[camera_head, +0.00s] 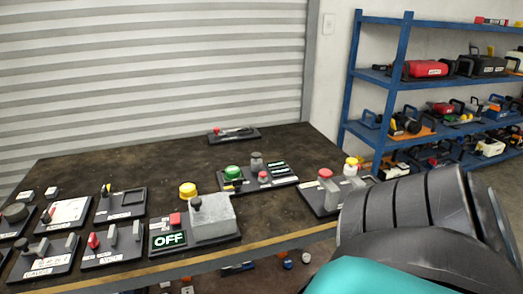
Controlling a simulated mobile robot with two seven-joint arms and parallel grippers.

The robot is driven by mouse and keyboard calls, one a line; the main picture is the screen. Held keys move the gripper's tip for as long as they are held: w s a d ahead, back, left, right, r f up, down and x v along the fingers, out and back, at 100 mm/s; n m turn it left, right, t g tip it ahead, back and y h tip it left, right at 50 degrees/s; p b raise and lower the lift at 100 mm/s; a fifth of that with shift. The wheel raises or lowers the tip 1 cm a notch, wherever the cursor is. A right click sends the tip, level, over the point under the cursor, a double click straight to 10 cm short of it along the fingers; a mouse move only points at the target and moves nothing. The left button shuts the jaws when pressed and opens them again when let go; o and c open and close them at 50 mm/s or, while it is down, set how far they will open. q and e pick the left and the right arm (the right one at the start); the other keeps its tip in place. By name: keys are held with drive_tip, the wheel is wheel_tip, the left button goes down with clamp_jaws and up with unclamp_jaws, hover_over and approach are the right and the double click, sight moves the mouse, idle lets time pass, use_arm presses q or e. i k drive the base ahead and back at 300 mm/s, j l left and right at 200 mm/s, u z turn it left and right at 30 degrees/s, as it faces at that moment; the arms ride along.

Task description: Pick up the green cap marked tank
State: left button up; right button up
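A round green cap (233,172) sits on a black panel (247,189) near the middle of the dark table. A grey knob (257,160) and a small red knob (263,176) stand to its right on the same panel. Any marking on the cap is too small to read. Neither of my grippers shows in the head view. A large black and teal part of my own body fills the lower right corner and covers the table's right front.
A yellow cap (188,190) stands left of the green one. A grey box (211,217) with an OFF sign (168,240) is in front. Other panels with knobs and switches line the left and right. The back left of the table (130,160) is clear.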

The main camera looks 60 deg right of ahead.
sight(232, 172)
drive_tip(key=z, duration=1.7)
drive_tip(key=i+l+u, duration=0.1)
drive_tip(key=l+u, duration=0.35)
drive_tip(key=j, duration=0.1)
